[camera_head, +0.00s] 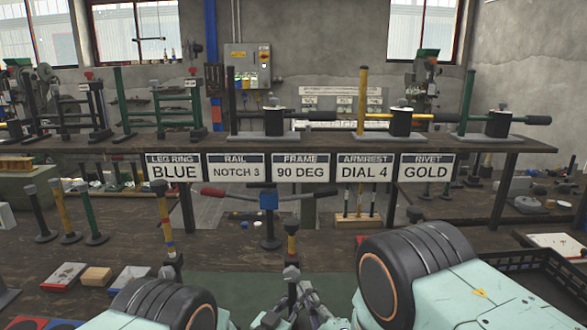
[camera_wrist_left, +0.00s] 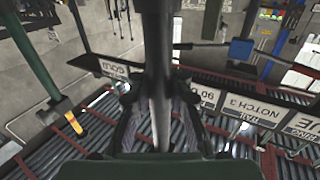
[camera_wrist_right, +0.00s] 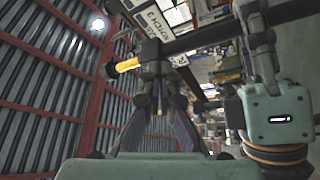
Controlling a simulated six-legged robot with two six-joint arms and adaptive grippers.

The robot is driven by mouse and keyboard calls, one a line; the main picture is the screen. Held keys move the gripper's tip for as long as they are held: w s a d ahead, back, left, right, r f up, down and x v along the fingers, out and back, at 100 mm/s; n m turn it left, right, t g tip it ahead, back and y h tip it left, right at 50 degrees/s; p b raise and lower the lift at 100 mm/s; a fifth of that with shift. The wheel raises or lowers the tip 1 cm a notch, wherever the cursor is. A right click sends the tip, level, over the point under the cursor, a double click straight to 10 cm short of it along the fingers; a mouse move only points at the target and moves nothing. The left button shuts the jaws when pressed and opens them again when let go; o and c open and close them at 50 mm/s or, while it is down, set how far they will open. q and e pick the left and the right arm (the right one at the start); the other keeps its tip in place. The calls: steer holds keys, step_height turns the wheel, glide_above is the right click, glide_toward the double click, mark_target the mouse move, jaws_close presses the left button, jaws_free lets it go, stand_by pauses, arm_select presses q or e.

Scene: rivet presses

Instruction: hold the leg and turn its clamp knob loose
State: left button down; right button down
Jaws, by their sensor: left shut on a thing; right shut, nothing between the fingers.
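My left gripper (camera_wrist_left: 157,105) is shut on the leg's dark tube (camera_wrist_left: 157,75) in the left wrist view. In the right wrist view the yellow tube (camera_wrist_right: 127,66) enters a dark clamp part (camera_wrist_right: 151,52). My right gripper (camera_wrist_right: 158,108) is shut and empty, its fingertips just below that part in the picture. I cannot tell whether they touch it. In the head view the grippers crowd together around the leg's lower end. The clamp knob cannot be made out clearly.
Another yellow leg with coloured bands (camera_head: 163,212) stands left on the bench. Several poles on bases stand further left. A black crate (camera_head: 545,268) is at right. A signed shelf (camera_head: 300,145) spans the back.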

steer(key=shift+a+r, duration=0.3)
stand_by(0.5)
steer(key=shift+d+r, duration=0.2)
steer(key=shift+r, duration=0.1)
steer(key=shift+d+r, duration=0.15)
steer(key=shift+r, duration=0.15)
stand_by(0.5)
steer(key=s, duration=0.6)
steer(key=shift+d+f, duration=0.2)
steer(key=shift+d, duration=0.15)
stand_by(0.6)
